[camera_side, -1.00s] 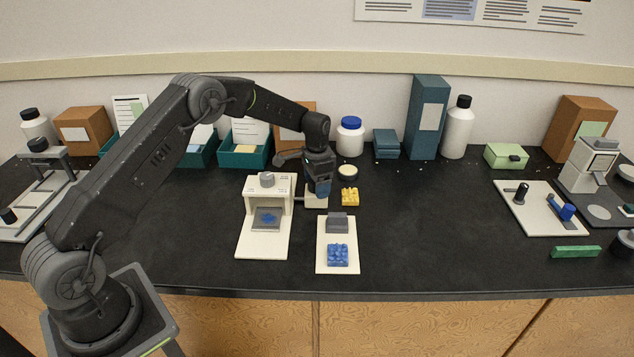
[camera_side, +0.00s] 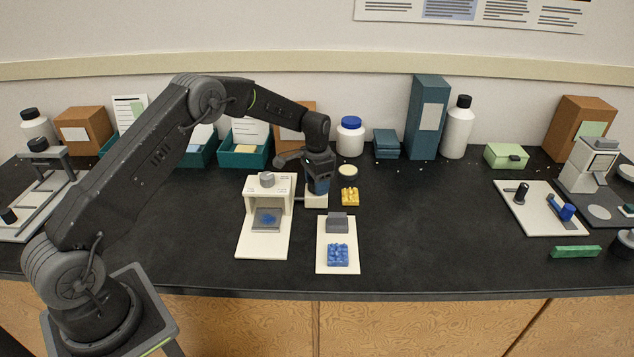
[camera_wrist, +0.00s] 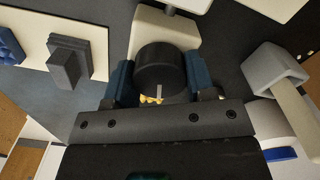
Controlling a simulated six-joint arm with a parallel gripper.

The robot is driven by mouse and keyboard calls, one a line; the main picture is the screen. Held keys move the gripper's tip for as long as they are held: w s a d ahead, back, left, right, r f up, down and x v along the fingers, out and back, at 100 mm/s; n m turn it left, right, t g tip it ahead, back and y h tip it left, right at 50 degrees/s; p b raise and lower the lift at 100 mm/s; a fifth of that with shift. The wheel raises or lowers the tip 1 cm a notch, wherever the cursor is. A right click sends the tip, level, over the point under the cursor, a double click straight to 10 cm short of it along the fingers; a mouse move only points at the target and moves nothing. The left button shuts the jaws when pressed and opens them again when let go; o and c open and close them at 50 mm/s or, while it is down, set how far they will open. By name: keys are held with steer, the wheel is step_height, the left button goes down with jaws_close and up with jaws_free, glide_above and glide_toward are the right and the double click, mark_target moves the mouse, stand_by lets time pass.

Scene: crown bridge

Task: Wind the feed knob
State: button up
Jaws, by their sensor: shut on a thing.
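The feed knob (camera_wrist: 160,68) is a dark round cylinder with a pale line mark on its face. It sits on a cream block (camera_side: 315,200), which also shows in the wrist view (camera_wrist: 170,22). My gripper (camera_wrist: 158,80) is shut on the knob, with a blue finger on each side of it. In the side view my gripper (camera_side: 318,184) points down over the cream block and hides the knob. A rod joins the block to a white stand (camera_side: 283,184) on its left. A grey pad with a blue patch (camera_side: 267,218) lies under the stand's arch.
A white board (camera_side: 323,233) in front holds a grey block (camera_side: 337,222) and a blue studded piece (camera_side: 338,256). A yellow studded piece (camera_side: 349,196) and a round cream-topped jar (camera_side: 347,172) are close on the right.

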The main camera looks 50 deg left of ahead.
steer(key=n, duration=0.7)
steer(key=shift+n, duration=0.4)
steer(key=n, duration=0.3)
steer(key=shift+n, duration=0.3)
steer(key=shift+a+n, duration=0.1)
steer(key=shift+n, duration=1.7)
steer(key=shift+r, duration=0.1)
steer(key=o, duration=0.9)
step_height(320, 180, up, 14)
steer(key=shift+f, duration=0.15)
